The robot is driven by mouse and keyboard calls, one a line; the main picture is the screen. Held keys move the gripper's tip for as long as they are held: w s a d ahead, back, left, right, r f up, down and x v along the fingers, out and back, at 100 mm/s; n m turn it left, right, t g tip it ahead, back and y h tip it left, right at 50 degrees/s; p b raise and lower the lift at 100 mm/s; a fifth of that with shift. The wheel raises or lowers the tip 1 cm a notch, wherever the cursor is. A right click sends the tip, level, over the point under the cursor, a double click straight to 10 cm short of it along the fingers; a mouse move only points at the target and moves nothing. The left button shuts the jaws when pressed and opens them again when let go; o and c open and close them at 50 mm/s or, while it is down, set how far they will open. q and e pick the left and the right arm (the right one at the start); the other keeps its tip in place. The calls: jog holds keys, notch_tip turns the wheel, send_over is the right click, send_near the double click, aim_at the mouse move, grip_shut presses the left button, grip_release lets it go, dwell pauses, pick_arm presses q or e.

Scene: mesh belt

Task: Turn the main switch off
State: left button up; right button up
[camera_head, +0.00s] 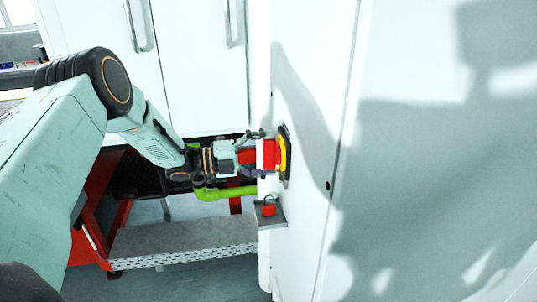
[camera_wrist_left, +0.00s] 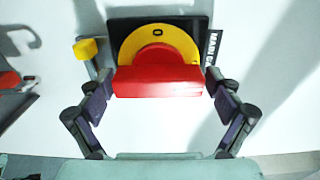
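The main switch has a red handle (camera_head: 268,153) on a yellow disc (camera_head: 283,154) and a black plate, mounted on a white cabinet face. In the left wrist view the red handle (camera_wrist_left: 158,81) lies level across the picture below the yellow disc (camera_wrist_left: 158,42). A "0" mark shows on the disc above the handle. My left gripper (camera_head: 259,154) is at the switch, its fingers spread wide. In the left wrist view one finger is at each end of the handle; I cannot tell whether they touch it. My right gripper is out of view.
A red padlock (camera_head: 268,210) sits on a small grey shelf (camera_head: 273,220) just below the switch. A small yellow piece (camera_wrist_left: 88,48) is beside the switch plate in the wrist view. A green pipe (camera_head: 222,194) and metal step (camera_head: 180,240) are lower left. The cabinet face to the right is bare.

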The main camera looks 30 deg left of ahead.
pick_arm(q)
jog(key=shift+w+a+f, duration=0.1)
jog(key=shift+w+f, duration=0.05)
jog(key=shift+w, duration=0.05)
jog(key=c, duration=0.3)
jog(key=shift+s, duration=0.1)
jog(key=c, duration=0.5)
jog(key=shift+n, duration=0.3)
jog(key=n+p, duration=0.1)
jog(key=n, duration=0.3)
jog(key=n+p, duration=0.1)
jog(key=n, duration=0.3)
jog(key=shift+n, duration=0.4)
jog(key=n+p, duration=0.1)
jog(key=n, duration=0.3)
jog(key=shift+n, duration=0.3)
jog(key=shift+n+p, duration=0.3)
jog(key=shift+n, duration=1.6)
